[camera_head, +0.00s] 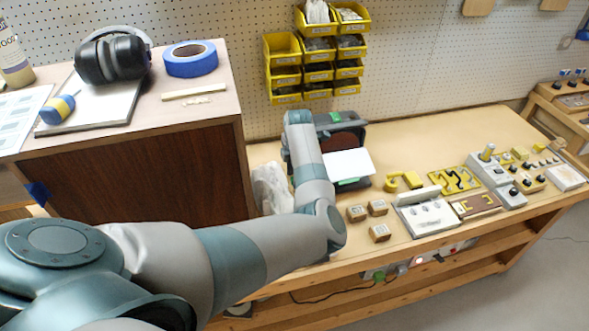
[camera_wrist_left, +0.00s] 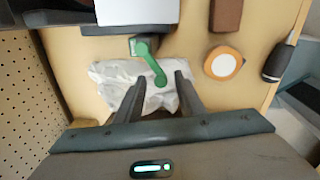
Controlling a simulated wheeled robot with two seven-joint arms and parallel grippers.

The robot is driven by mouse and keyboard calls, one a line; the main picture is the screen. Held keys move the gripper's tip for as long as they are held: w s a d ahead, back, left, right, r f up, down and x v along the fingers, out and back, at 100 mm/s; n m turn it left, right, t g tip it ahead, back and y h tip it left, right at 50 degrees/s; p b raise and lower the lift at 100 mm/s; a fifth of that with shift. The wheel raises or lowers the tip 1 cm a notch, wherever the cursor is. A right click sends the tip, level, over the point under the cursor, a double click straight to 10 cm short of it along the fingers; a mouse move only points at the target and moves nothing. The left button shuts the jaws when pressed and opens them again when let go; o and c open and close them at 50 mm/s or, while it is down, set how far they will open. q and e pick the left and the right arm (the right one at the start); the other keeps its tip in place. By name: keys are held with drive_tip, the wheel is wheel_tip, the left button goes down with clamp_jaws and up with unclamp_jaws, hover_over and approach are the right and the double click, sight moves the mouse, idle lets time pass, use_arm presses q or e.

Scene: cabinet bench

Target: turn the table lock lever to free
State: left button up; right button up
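My left gripper (camera_wrist_left: 161,79) is open, with one finger on each side of that gap and nothing held. I cannot tell how far apart in height the fingers and lever are. In the head view the device (camera_head: 347,165) stands behind my left forearm, which hides the lever and fingers. My right gripper is not in view.
A crumpled clear bag (camera_wrist_left: 118,80) lies under the fingers. An orange-rimmed roll (camera_wrist_left: 223,63), a brown block (camera_wrist_left: 227,14) and a screwdriver (camera_wrist_left: 280,58) lie nearby. In the head view, small blocks (camera_head: 377,207) and a lever panel (camera_head: 428,218) are to the right; a brown cabinet (camera_head: 140,190) stands left.

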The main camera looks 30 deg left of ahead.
use_arm(q)
drive_tip(key=shift+r, duration=0.15)
wheel_tip(320, 180, up, 17)
drive_tip(key=s+d+b, duration=0.1)
drive_tip(key=d+b, duration=0.1)
drive_tip(key=b, duration=0.4)
drive_tip(key=shift+s, duration=0.15)
drive_tip(key=shift+d, duration=0.15)
